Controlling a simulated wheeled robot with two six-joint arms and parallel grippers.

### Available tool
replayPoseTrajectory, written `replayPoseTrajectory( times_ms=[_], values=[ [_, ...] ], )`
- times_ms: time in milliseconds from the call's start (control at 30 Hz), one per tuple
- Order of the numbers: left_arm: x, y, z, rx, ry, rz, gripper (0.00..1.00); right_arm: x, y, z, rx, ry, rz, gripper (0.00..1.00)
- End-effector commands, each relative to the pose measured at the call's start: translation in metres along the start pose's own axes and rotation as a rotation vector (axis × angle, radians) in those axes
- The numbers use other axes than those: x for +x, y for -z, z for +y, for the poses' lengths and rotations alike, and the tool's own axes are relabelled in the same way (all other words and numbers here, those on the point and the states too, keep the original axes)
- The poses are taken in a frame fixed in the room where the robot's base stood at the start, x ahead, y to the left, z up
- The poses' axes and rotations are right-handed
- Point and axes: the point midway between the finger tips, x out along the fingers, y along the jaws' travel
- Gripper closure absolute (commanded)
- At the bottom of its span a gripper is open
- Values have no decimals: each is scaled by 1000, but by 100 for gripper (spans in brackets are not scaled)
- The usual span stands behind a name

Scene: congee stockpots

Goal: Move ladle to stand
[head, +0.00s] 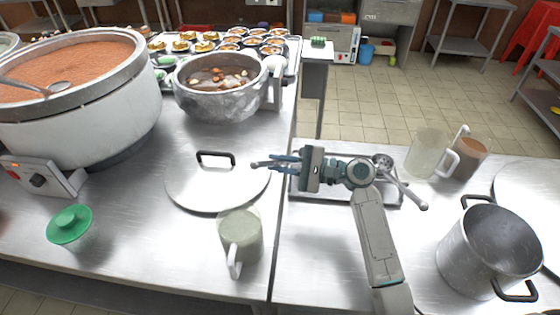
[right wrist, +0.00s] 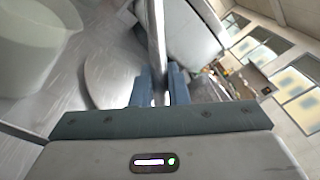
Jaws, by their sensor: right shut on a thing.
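My right gripper (head: 275,163) reaches left over the counter, just past the lidded plate's right side. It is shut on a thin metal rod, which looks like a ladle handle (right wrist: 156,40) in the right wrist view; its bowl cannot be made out. Behind the gripper, a shallow metal stand or tray (head: 345,191) lies on the counter, partly hidden by my arm. A rod-like metal piece (head: 408,190) with a rounded end rests across its right side. Another ladle (head: 60,88) lies in the big pot of brown congee (head: 90,115). My left gripper is not in view.
A round metal lid (head: 205,190) lies left of the gripper. A pale mug (head: 240,240) and a green-topped container (head: 68,225) stand near the front. A smaller pot (head: 220,100) stands behind. At right are pitchers (head: 428,155) and an empty pot (head: 490,250).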

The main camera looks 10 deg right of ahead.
Motion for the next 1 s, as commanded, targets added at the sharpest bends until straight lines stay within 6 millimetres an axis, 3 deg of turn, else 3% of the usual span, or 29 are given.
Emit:
replayPoseTrajectory(
  times_ms=[1000],
  values=[
    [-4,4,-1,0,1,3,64,-2,-2,3,-1,0,0,100]
  ],
)
